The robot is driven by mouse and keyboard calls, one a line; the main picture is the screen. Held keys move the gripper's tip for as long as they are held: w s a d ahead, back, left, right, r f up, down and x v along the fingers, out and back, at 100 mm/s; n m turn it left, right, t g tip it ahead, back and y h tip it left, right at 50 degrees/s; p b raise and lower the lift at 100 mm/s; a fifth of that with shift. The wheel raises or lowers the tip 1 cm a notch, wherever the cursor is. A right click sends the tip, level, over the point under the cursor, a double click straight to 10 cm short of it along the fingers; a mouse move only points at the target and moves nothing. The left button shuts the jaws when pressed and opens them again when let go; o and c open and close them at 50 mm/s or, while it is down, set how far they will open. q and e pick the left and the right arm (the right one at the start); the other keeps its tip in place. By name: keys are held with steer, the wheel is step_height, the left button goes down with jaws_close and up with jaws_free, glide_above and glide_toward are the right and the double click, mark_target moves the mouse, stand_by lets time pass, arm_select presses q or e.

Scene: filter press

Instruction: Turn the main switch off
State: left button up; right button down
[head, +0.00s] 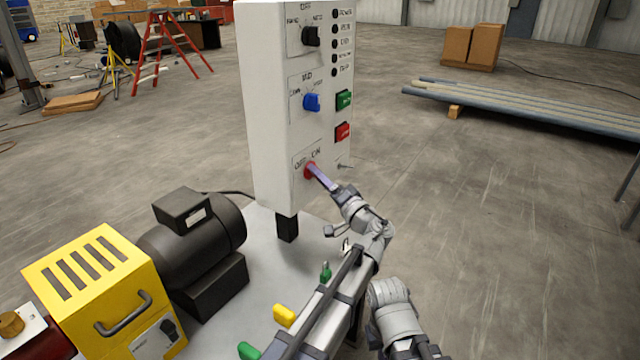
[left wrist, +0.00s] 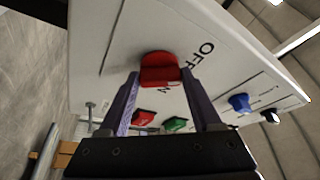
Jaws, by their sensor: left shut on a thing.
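The main switch is a red knob (head: 309,170) low on the front of the white control box, with OFF and ON labels above it in the head view. My left gripper (head: 315,172) is at this knob, its purple fingers reaching in from the lower right. In the left wrist view the red knob (left wrist: 160,68) sits between the two fingertips (left wrist: 160,76), and the gripper is shut on it. The fingers partly cover the knob and I cannot tell exactly which label it points to. My right gripper is not in view.
Above are a blue knob (head: 312,102), a black knob (head: 310,37), a green button (head: 343,100) and a red button (head: 342,131). A black motor (head: 195,235) and a yellow housing (head: 90,280) stand left of the box.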

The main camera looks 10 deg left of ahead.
arm_select(q)
steer(key=shift+f+n+y+b, duration=0.1)
steer(key=shift+n+y+b, duration=0.3)
steer(key=shift+n, duration=0.6)
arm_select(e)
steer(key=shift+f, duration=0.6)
arm_select(q)
steer(key=shift+n+g, duration=0.3)
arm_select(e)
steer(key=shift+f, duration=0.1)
arm_select(q)
steer(key=o, duration=1.4)
